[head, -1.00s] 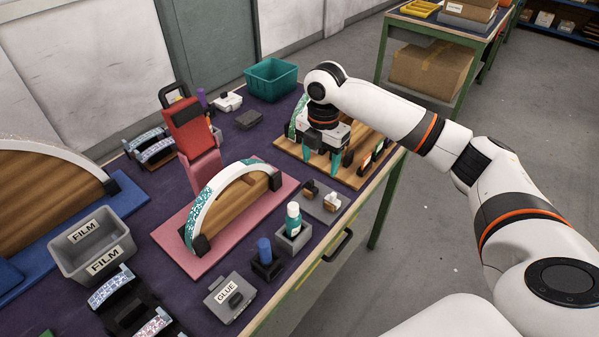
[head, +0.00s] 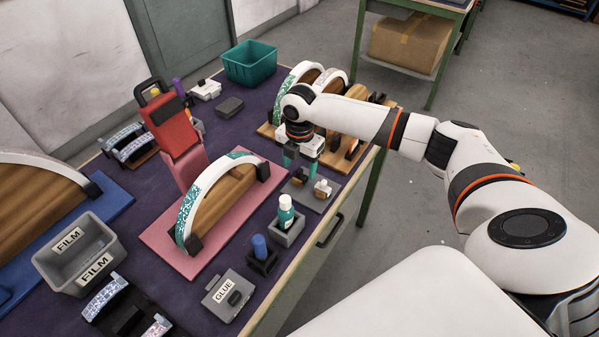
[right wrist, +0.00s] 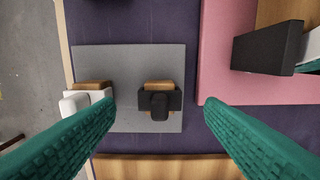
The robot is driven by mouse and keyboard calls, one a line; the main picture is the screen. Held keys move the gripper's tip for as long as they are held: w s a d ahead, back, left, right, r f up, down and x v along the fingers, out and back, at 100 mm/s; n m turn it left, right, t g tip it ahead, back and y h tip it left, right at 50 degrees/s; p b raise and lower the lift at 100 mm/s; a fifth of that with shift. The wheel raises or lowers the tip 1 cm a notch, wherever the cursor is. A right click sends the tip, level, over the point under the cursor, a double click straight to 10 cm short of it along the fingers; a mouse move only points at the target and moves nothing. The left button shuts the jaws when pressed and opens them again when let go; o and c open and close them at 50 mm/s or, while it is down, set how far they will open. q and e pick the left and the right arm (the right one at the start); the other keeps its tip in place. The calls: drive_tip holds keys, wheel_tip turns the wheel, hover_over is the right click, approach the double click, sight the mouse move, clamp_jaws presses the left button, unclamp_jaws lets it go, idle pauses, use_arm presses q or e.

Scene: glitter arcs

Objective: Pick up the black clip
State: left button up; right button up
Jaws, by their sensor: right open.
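The black clip (right wrist: 160,103) is a small dark block with a tan wooden part. It sits on a grey plate (right wrist: 130,60) on the purple table, next to a white clip (right wrist: 84,100). In the head view the black clip (head: 299,177) is just below my right gripper (head: 301,162). In the right wrist view my right gripper (right wrist: 158,106) is open, and its teal ribbed fingers stand on either side of the black clip with gaps. Nothing is held. My left gripper is not in view.
A pink board (head: 152,238) with a glitter arch (head: 190,205) lies left of the plate. A teal-labelled bottle (head: 286,212) stands in front. A wooden board (head: 337,163) with arches is behind. A teal bin (head: 250,64) is at the back.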

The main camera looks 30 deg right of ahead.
sight(300, 169)
drive_tip(key=shift+s+f, duration=0.1)
drive_tip(key=shift+f, duration=1.1)
drive_tip(key=c, duration=1)
wheel_tip(300, 169, up, 10)
drive_tip(key=shift+f+b, duration=0.1)
drive_tip(key=shift+b, duration=0.25)
use_arm(q)
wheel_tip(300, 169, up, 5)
drive_tip(key=p, duration=0.5)
use_arm(e)
wheel_tip(300, 169, up, 4)
drive_tip(key=shift+r, duration=0.15)
